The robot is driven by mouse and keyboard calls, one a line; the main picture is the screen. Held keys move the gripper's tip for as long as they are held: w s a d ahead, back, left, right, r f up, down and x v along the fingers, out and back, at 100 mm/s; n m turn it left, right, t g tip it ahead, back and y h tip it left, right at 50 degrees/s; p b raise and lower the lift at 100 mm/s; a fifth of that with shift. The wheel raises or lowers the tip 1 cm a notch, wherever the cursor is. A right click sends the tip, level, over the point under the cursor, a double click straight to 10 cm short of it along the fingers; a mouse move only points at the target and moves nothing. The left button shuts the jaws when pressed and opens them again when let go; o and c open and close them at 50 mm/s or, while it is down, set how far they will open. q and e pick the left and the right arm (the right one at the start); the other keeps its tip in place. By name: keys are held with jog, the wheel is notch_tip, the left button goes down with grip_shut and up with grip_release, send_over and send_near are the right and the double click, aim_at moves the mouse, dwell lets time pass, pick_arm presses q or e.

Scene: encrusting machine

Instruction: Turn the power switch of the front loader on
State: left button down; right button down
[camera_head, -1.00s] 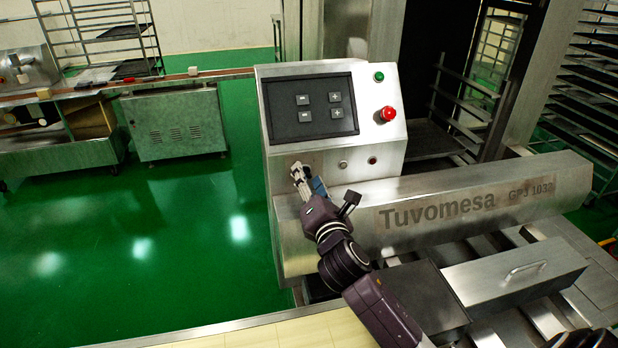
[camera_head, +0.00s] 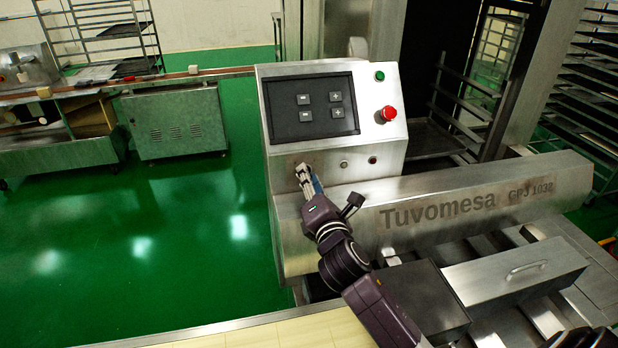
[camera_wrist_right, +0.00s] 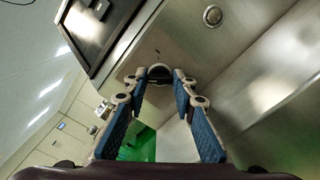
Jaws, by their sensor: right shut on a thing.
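The front loader (camera_head: 415,215) is the steel machine marked Tuvomesa, with a sloped control panel (camera_head: 285,165). My right gripper (camera_head: 304,172) is at the lower left of this panel and covers the spot where the switch is in the head view. In the right wrist view, the power switch (camera_wrist_right: 159,73), a round dark knob, sits between the tips of my right gripper (camera_wrist_right: 158,84). The blue-padded fingers are shut on it. Which way the knob is turned cannot be told.
Above the switch are a black display (camera_head: 310,110) with several buttons, a green button (camera_head: 379,76) and a red emergency knob (camera_head: 388,113). Two small round controls (camera_head: 344,164) are to the right of my gripper. Green floor (camera_head: 190,240) is free at left.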

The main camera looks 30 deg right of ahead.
jog(key=m, duration=0.3)
jog(key=shift+m+p, duration=0.3)
jog(key=shift+p, duration=0.05)
jog(key=m, duration=0.4)
jog(key=shift+f+m+p, duration=0.15)
jog(key=shift+m+p, duration=0.15)
jog(key=m, duration=0.4)
jog(key=shift+p, duration=0.3)
jog(key=shift+f+m+p, duration=0.15)
jog(key=shift+m+p, duration=0.15)
jog(key=shift+m, duration=1.8)
jog(key=shift+f, duration=0.1)
jog(key=c, duration=1.8)
grip_release()
jog(key=shift+c, duration=0.2)
jog(key=shift+o, duration=1.2)
jog(key=shift+s, duration=0.1)
jog(key=shift+r, duration=0.2)
